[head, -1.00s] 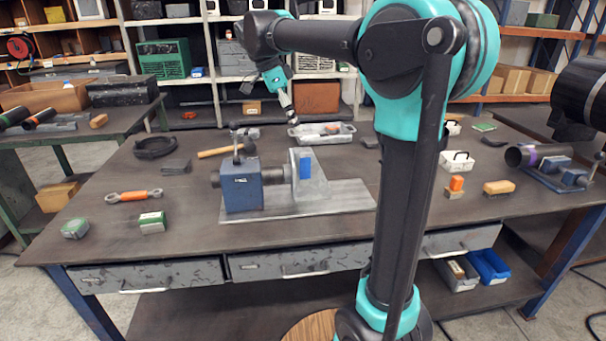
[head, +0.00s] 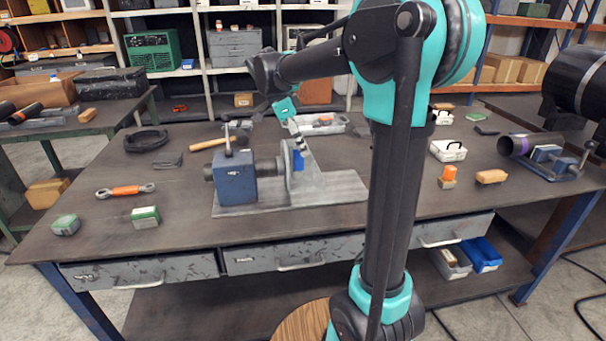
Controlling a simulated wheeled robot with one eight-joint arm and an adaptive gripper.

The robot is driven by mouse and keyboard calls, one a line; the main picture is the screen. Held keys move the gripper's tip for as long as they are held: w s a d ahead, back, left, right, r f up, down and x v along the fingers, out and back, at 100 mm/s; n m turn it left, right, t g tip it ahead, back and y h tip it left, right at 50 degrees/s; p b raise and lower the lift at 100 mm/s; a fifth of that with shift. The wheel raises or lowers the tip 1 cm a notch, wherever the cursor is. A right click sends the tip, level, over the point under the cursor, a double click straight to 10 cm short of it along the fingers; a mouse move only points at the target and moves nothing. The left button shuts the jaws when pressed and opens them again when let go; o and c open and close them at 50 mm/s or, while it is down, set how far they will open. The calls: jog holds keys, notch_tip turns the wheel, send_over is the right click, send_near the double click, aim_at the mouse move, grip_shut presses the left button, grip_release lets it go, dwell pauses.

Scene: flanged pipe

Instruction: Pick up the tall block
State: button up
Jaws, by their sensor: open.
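I cannot tell for certain which is the tall block.
A blue clamp block (head: 235,181) holds a dark pipe on the grey base plate (head: 345,186). Behind are a hammer (head: 207,144) and a grey tray (head: 325,127). The bench's front middle is clear.

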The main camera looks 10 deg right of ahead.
aim_at(306, 165)
jog(key=x, duration=0.4)
jog(key=shift+d+f, duration=0.3)
jog(key=shift+d, duration=0.05)
jog(key=shift+c, duration=0.5)
grip_shut()
